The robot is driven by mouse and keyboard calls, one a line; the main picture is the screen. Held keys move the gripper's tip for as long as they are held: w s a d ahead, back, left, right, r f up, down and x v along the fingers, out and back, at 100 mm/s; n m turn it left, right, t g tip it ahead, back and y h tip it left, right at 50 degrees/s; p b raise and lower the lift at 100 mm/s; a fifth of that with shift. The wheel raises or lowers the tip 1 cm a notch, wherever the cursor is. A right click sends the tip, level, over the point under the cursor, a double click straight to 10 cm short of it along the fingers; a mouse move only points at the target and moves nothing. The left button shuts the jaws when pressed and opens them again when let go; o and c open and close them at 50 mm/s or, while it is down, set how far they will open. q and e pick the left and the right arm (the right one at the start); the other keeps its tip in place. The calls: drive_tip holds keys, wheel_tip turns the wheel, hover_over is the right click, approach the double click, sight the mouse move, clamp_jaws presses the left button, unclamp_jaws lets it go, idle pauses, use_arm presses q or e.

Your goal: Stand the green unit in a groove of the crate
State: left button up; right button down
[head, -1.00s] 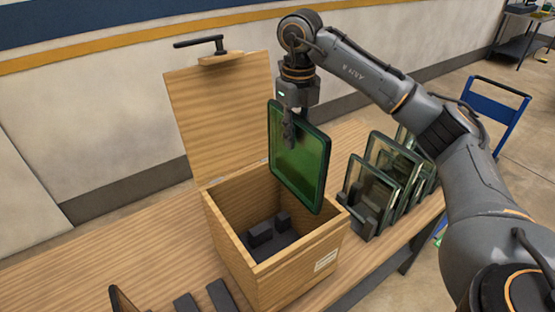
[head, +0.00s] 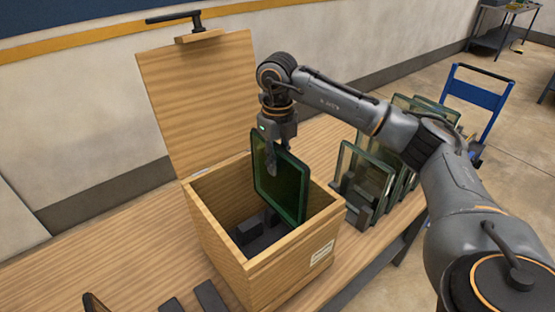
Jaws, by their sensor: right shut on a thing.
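The green unit (head: 281,184) is a flat dark-framed green pane. My right gripper (head: 271,170) is shut on its upper left part and holds it upright, slightly tilted in the picture. The lower part of the pane is inside the open wooden crate (head: 262,273). Dark grooved blocks (head: 250,230) show on the crate floor, left of the pane. The pane's lower edge is close to them; I cannot tell whether it touches them. My left gripper is not in view.
The crate's hinged lid (head: 203,105) stands open at the back. A rack (head: 359,211) with several similar panes stands right of the crate on the wooden table (head: 120,247). Dark bars (head: 210,297) lie at the front. A blue cart (head: 479,105) stands behind.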

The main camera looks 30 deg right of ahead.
sight(278, 177)
drive_tip(key=shift+f+b, duration=5.15)
drive_tip(key=shift+f, duration=2.65)
drive_tip(key=c, duration=1.2)
unclamp_jaws()
drive_tip(key=shift+o, duration=0.2)
drive_tip(key=shift+s+f, duration=0.1)
drive_tip(key=shift+f, duration=0.1)
wheel_tip(278, 177, up, 11)
drive_tip(key=shift+r, duration=0.75)
